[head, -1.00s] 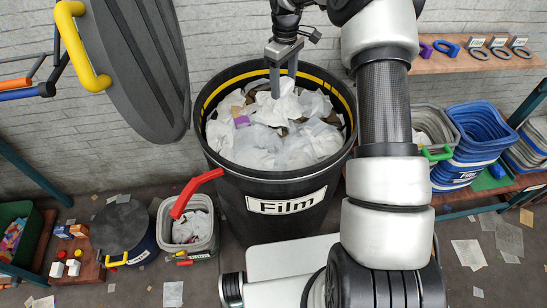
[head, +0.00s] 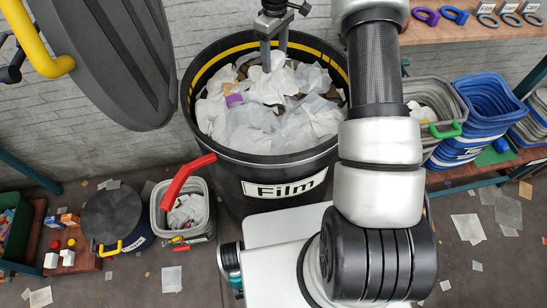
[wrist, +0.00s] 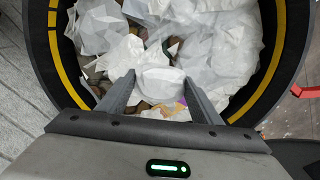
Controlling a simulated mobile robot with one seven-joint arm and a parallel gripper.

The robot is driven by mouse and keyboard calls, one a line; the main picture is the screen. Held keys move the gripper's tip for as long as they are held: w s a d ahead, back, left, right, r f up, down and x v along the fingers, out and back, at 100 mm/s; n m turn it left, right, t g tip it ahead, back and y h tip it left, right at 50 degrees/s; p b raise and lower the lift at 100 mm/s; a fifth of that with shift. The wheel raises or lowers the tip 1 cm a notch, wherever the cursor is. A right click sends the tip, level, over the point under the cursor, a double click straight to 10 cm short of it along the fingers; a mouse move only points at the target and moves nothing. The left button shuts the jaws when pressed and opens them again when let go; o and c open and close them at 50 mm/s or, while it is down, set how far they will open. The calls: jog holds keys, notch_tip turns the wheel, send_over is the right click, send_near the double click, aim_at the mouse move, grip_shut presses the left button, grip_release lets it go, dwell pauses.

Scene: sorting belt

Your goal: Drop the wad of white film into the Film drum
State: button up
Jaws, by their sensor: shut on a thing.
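The Film drum (head: 243,164) is a large black open drum with a yellow band inside its rim and a "Film" label on its front. It is filled high with crumpled white film and some brown and purple scraps. My gripper (head: 273,62) is over the drum's opening, toward the back. In the wrist view my gripper (wrist: 160,83) is shut on a small wad of white film (wrist: 158,80) between its fingertips. The wad is above the heap or touching it; I cannot tell which. In the head view it blends with the film behind it.
A dark lid (head: 110,60) with a yellow handle stands at the upper left. A grey bin (head: 203,232) with a red handle stands left of the drum. Blue crates (head: 484,105) and a grey crate (head: 440,122) are at right. Loose scraps lie on the floor.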

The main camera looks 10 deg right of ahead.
jog(key=shift+f, duration=0.25)
jog(key=o, duration=1.1)
notch_tip(320, 180, up, 18)
jog(key=shift+f, duration=0.25)
